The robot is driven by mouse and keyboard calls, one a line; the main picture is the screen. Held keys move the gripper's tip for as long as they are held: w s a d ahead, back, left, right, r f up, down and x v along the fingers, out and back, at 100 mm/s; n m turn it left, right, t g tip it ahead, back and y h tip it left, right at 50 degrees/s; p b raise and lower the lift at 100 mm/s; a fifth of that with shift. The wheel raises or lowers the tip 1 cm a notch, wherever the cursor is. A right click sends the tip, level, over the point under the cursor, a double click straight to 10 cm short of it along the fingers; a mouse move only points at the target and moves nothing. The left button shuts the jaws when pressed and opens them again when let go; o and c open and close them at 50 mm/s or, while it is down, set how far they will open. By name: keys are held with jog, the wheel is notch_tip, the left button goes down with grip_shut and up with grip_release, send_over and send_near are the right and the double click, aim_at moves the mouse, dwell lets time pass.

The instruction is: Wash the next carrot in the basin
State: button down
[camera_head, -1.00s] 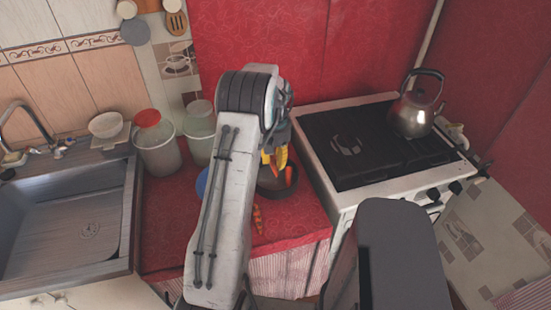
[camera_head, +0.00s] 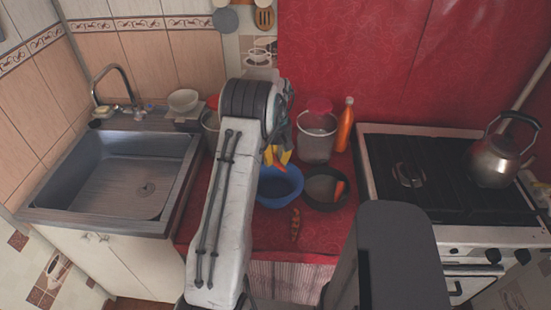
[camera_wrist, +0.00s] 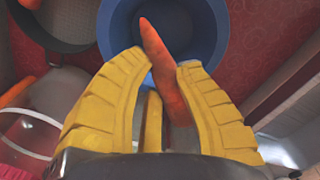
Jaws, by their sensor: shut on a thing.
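My gripper (camera_head: 278,157) has yellow fingers and is shut on an orange carrot (camera_wrist: 163,68), whose tip points forward between the fingers in the wrist view. The gripper is above the back part of the blue basin (camera_head: 283,192). In the wrist view the basin (camera_wrist: 112,32) lies beyond the carrot tip; I cannot tell whether the carrot touches it.
Another bucket (camera_head: 210,128) is partly hidden by my arm. A metal sink (camera_head: 115,185) is at the left. A stove (camera_head: 430,175) with a kettle (camera_head: 495,158) is at the right.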

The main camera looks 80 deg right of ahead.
jog(key=shift+d+f+n, duration=0.1)
jog(key=shift+d+n, duration=0.05)
jog(key=shift+n, duration=0.8)
jog(key=shift+d+n, duration=0.1)
jog(key=shift+n, duration=0.85)
jog(key=shift+f, duration=0.1)
jog(key=b, duration=0.8)
send_over(276, 193)
jog(key=shift+f, duration=5.75)
